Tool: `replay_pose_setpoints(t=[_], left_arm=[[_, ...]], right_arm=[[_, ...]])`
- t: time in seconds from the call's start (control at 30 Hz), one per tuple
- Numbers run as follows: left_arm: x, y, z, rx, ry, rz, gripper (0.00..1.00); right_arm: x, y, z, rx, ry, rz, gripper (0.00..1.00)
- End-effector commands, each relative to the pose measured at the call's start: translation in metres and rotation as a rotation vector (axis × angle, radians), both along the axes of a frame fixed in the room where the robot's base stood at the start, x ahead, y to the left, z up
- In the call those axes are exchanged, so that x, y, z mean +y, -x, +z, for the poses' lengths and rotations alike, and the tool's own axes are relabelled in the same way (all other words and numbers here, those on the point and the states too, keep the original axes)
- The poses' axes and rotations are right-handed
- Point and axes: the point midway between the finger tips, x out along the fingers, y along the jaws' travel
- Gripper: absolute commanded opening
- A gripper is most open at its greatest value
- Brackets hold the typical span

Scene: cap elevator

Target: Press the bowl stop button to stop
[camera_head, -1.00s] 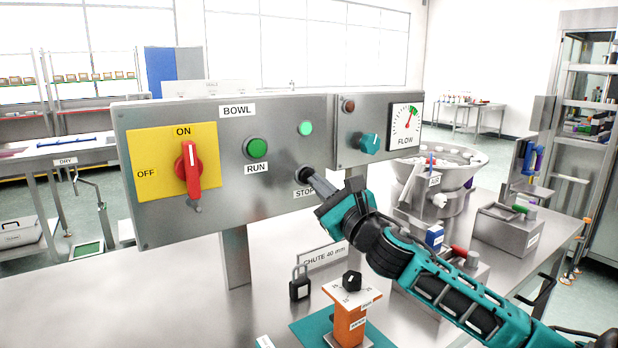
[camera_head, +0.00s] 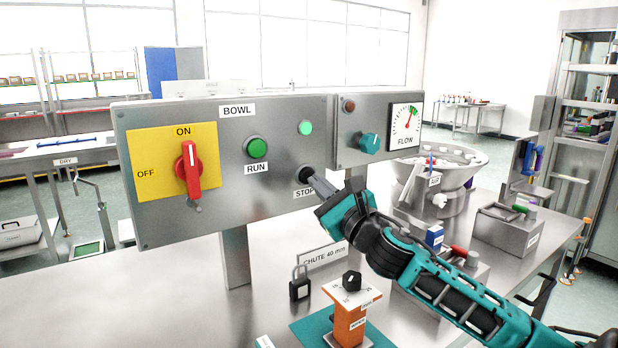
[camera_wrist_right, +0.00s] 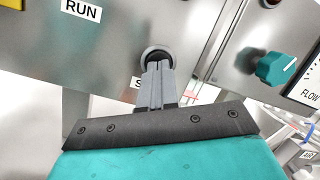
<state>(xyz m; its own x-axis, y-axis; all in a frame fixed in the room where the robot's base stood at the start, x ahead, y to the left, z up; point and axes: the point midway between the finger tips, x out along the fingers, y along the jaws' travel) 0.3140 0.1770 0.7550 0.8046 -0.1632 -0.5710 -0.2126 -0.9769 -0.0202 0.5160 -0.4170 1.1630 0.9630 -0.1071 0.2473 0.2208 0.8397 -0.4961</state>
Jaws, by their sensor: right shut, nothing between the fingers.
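The bowl panel (camera_head: 262,185) is a grey metal box with a green RUN button (camera_head: 257,148) and a lit green lamp (camera_head: 305,128). The dark stop button (camera_head: 306,172) sits above the STOP label (camera_head: 303,193), partly covered by my right gripper (camera_head: 313,178). In the right wrist view the shut, empty fingertips (camera_wrist_right: 158,68) overlap the dark round button (camera_wrist_right: 155,54) in its metal ring. They look to be at its face; whether they press it in I cannot tell. My left gripper is out of view.
A red switch (camera_head: 189,168) on a yellow plate is at the panel's left, pointing to ON. The FLOW panel (camera_head: 350,150) with a teal knob (camera_head: 369,143) adjoins at right.

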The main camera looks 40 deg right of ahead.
Motion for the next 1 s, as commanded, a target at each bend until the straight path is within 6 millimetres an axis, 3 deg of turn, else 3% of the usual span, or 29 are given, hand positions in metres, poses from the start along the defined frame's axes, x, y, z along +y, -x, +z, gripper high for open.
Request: replay_pose_setpoints(t=[1.0], left_arm=[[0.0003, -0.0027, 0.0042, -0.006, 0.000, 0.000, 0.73]], right_arm=[[-0.0007, -0.0061, 0.0001, 0.000, 0.000, 0.000, 0.00]])
